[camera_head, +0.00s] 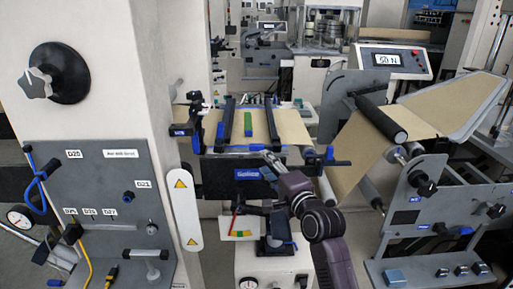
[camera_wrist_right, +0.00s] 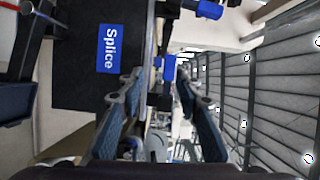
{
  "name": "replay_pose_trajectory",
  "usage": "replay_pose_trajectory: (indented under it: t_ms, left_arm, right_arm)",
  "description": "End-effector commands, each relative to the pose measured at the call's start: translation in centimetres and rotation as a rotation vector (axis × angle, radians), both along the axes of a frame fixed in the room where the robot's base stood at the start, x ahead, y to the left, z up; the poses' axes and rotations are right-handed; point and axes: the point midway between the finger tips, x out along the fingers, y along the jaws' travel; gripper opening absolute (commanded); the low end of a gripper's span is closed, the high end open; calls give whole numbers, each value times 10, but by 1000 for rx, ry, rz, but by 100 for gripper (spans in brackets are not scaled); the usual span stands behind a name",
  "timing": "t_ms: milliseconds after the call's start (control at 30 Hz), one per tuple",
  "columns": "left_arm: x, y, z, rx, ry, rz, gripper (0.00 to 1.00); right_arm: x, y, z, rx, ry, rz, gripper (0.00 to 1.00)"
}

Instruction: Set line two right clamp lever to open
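The splice table (camera_head: 262,122) of the line carries brown kraft web under two dark clamp bars. The right clamp bar (camera_head: 269,125) has blue fittings at its front right, including a blue lever part (camera_head: 309,152). A blue part (camera_wrist_right: 168,68) shows between the fingertips in the wrist view; I cannot tell whether they touch it. My right gripper (camera_head: 270,163) is at the table's front edge, right of the blue Splice label (camera_head: 247,173). In the wrist view it (camera_wrist_right: 159,76) is open with nothing gripped. The lever's exact position is unclear. My left gripper is out of view.
A grey tool panel (camera_head: 108,200) on a white column stands at left. A roller unit (camera_head: 385,125) with brown web is close on the right. A white box (camera_head: 272,262) with small equipment stands below my right arm. The Splice label (camera_wrist_right: 111,48) is beside a finger.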

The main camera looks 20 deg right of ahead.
Motion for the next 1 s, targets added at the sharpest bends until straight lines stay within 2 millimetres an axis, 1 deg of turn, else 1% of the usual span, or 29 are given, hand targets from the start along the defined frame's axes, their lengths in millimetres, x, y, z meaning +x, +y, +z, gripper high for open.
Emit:
replay_pose_trajectory:
  t_ms: [33,100,267,500,600,800,1000]
  left_arm:
    - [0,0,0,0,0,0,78]
    - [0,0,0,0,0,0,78]
    - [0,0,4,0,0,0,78]
    - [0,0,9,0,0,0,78]
    - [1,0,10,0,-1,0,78]
    - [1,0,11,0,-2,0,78]
    - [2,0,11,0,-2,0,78]
  right_arm:
    - [5,-2,8,33,-18,-4,32]
    - [9,-3,14,57,-29,-7,32]
    - [25,-2,15,60,-29,-7,32]
    - [59,2,15,56,-28,-7,32]
    - [70,3,15,56,-29,-8,32]
    - [82,5,14,55,-29,-8,32]
    - [84,5,13,55,-28,-8,32]
